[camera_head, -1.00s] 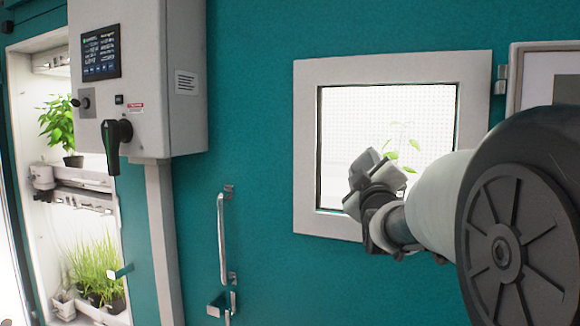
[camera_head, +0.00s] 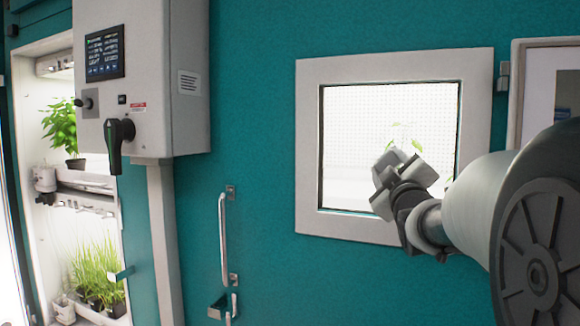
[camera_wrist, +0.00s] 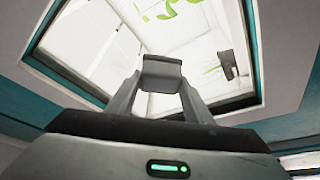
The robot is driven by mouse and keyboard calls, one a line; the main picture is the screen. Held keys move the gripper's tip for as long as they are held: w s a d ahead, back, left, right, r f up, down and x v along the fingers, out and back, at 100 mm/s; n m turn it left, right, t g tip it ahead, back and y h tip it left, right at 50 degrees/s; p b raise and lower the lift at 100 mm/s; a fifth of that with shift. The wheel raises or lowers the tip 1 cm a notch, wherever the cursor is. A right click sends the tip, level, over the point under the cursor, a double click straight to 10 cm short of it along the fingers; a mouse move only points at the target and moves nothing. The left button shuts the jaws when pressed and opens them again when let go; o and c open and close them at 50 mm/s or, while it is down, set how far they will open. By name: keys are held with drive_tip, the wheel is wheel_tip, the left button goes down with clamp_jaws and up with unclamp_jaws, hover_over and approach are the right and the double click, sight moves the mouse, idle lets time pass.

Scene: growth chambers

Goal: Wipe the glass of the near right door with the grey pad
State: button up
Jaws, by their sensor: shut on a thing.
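The near right door (camera_head: 265,200) is teal. It has a square window in a pale frame (camera_head: 394,58), with bright glass (camera_head: 350,125); a green plant shows behind it. My gripper (camera_head: 405,178) is in front of the window's lower right part. In the wrist view my gripper (camera_wrist: 160,95) is shut on a small grey pad (camera_wrist: 162,74), one finger on each side. The pad (camera_head: 388,166) is over the glass in the head view. I cannot tell whether it touches the glass. My arm hides the lower right corner of the window frame.
A door handle (camera_head: 223,240) stands left of the window. A grey control box (camera_head: 155,80) with a screen and black lever sticks out at the upper left. Lit shelves with plants (camera_head: 95,270) are at the far left. A framed panel (camera_head: 516,95) is at the right.

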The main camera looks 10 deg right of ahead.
drive_tip(key=shift+s+d+r, duration=0.3)
drive_tip(key=shift+s+d, duration=0.3)
drive_tip(key=shift+d, duration=0.35)
drive_tip(key=shift+s+d+r, duration=0.25)
drive_tip(key=shift+s+d, duration=0.4)
drive_tip(key=shift+d, duration=0.3)
drive_tip(key=shift+s+d+r, duration=0.3)
drive_tip(key=shift+s+d, duration=0.3)
drive_tip(key=shift+d, duration=0.35)
drive_tip(key=shift+w+a+f+b, duration=0.1)
drive_tip(key=shift+w+a+b, duration=0.25)
drive_tip(key=shift+a+b, duration=0.15)
drive_tip(key=w+a+b, duration=0.1)
drive_tip(key=a+b, duration=0.1)
drive_tip(key=w+a+b, duration=0.2)
drive_tip(key=shift+a+f+b, duration=0.1)
drive_tip(key=shift+a+b, duration=0.05)
drive_tip(key=shift+b, duration=0.15)
drive_tip(key=shift+w+a+b, duration=0.4)
drive_tip(key=shift+a+b, duration=0.2)
drive_tip(key=shift+a, duration=0.05)
